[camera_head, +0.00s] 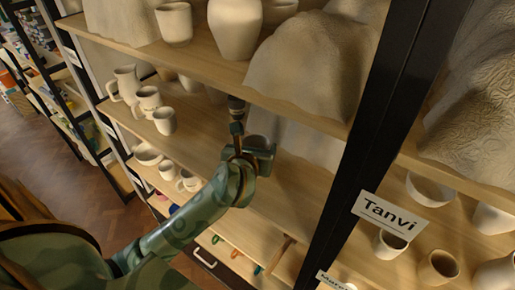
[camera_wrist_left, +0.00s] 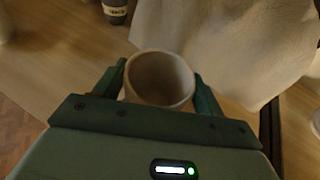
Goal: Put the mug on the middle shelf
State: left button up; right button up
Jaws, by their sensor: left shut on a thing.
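My left gripper (camera_head: 250,148) reaches in at the shelf unit with its fingers around a pale clay mug (camera_head: 258,141). In the left wrist view the round mouth of the mug (camera_wrist_left: 160,78) faces the camera, with one finger of the gripper (camera_wrist_left: 163,88) on each side. The gripper is shut on the mug. The mug is at the level of the middle shelf (camera_head: 203,140), below the upper board. I cannot tell whether its base touches the board. Its handle is hidden. My right gripper is not in view.
A draped pale sheet (camera_head: 310,150) fills the shelf right of the mug. A dark labelled jar (camera_wrist_left: 115,10) stands behind it. Several mugs and a pitcher (camera_head: 127,83) stand to the left. The upper shelf (camera_head: 200,60) overhangs; a black post (camera_head: 365,140) stands at right.

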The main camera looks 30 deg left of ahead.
pick_arm(q)
jog(key=o, duration=1.2)
jog(key=shift+s+a+f, duration=0.15)
jog(key=shift+s+a, duration=0.1)
jog(key=shift+a, duration=0.05)
jog(key=shift+c, duration=0.2)
jog(key=shift+w+d, duration=0.1)
jog(key=shift+d, duration=0.05)
jog(key=shift+w+d, duration=0.2)
jog(key=shift+d, duration=0.05)
jog(key=shift+r, duration=0.25)
jog(key=p+v, duration=0.2)
jog(key=v, duration=1)
jog(key=shift+a, duration=0.2)
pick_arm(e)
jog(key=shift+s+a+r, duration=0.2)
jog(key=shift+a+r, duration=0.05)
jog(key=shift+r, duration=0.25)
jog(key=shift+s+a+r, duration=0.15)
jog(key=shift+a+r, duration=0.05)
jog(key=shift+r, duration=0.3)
pick_arm(q)
jog(key=shift+s+f, duration=0.1)
jog(key=shift+s, duration=0.05)
